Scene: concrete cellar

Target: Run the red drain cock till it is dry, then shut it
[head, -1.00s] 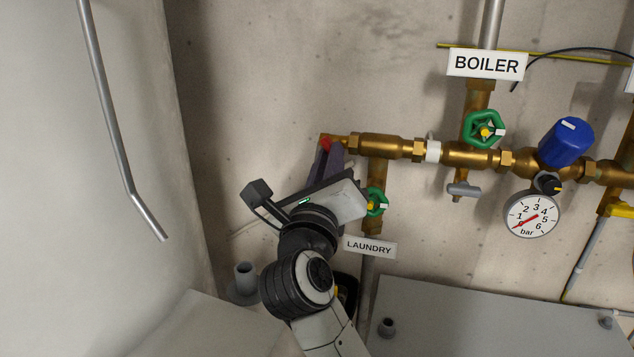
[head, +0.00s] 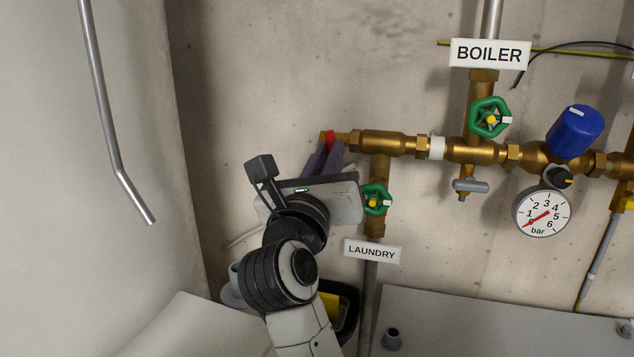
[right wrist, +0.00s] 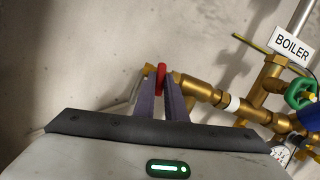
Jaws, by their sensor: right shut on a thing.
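The red drain cock (head: 330,138) sits at the left end of the brass manifold. Only part of its red handle shows, and its outlet is hidden behind my gripper. My right gripper (head: 322,155) is shut on this handle. In the right wrist view the red handle (right wrist: 161,76) stands nearly upright between the two purple fingers of the right gripper (right wrist: 160,88). No water shows in either view. My left gripper is not in view.
A green LAUNDRY valve (head: 377,199) is close to the right of my gripper. A black container (head: 347,312) with something yellow is partly behind my arm. The gauge (head: 542,213) needle points near the scale's low end. A grey pipe (head: 110,130) hangs at left.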

